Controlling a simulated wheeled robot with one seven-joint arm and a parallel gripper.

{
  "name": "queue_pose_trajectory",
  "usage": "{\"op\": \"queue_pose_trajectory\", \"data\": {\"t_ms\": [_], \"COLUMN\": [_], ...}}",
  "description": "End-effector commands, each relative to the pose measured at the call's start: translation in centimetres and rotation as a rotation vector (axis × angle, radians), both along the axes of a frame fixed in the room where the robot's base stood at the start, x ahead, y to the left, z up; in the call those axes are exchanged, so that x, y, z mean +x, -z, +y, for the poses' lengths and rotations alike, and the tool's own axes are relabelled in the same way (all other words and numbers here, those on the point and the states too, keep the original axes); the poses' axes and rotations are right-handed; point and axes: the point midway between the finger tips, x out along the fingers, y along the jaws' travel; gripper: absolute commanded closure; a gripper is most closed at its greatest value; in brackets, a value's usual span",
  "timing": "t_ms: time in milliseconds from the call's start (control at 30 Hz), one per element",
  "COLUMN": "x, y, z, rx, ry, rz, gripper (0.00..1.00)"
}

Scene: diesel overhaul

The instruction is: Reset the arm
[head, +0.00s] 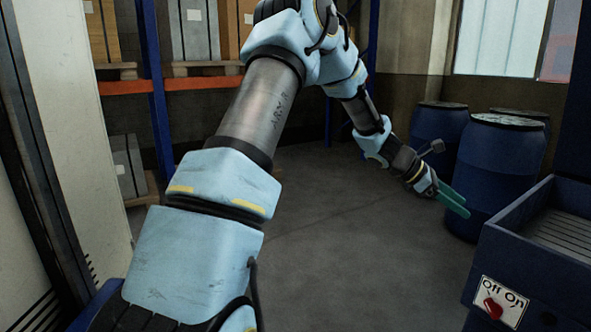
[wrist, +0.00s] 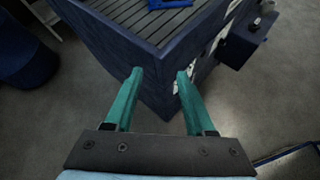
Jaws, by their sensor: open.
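My arm reaches up and to the right across the head view. My gripper (head: 462,208) has teal fingers and hangs in the air, between the blue barrels and the dark blue machine in the picture. In the wrist view, my gripper (wrist: 159,75) is open, with nothing between its two fingers. Behind the fingers is a corner of the dark blue machine (wrist: 115,55). I cannot tell how far apart the fingertips and the machine are.
The machine has a slatted top and a panel with a red switch (head: 492,309) marked Off and On. Blue barrels (head: 500,160) stand at the back right. A shelf (head: 190,84) with boxes is behind. The floor (head: 345,250) in the middle is clear. A blue object (wrist: 168,4) lies on the slats.

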Motion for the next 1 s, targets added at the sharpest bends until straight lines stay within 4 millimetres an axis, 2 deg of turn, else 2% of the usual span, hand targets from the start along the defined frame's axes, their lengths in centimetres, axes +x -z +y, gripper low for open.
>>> {"op": "queue_pose_trajectory", "data": {"t_ms": [167, 267, 367, 467, 567, 600, 700, 833, 900, 1000], "x": [-0.3, -0.6, -0.9, -1.6, -2.9, -3.6, -5.6, -8.4, -9.6, -10.8], "y": [1.1, 1.8, 2.5, 3.1, 3.5, 3.5, 3.4, 3.2, 3.1, 3.1], "z": [4.7, 8.1, 12.4, 18.3, 25.4, 28.2, 34.7, 41.0, 43.2, 45.0], "rx": [0.1, 0.172, 0.257, 0.365, 0.49, 0.538, 0.641, 0.727, 0.754, 0.773], "ry": [0.078, 0.138, 0.217, 0.327, 0.478, 0.544, 0.714, 0.913, 0.994, 1.071], "rz": [-0.146, -0.242, -0.352, -0.483, -0.622, -0.674, -0.779, -0.872, -0.902, -0.929], "gripper": [0.45, 0.45, 0.45, 0.45, 0.45, 0.45, 0.45, 0.45, 0.45, 0.45]}}
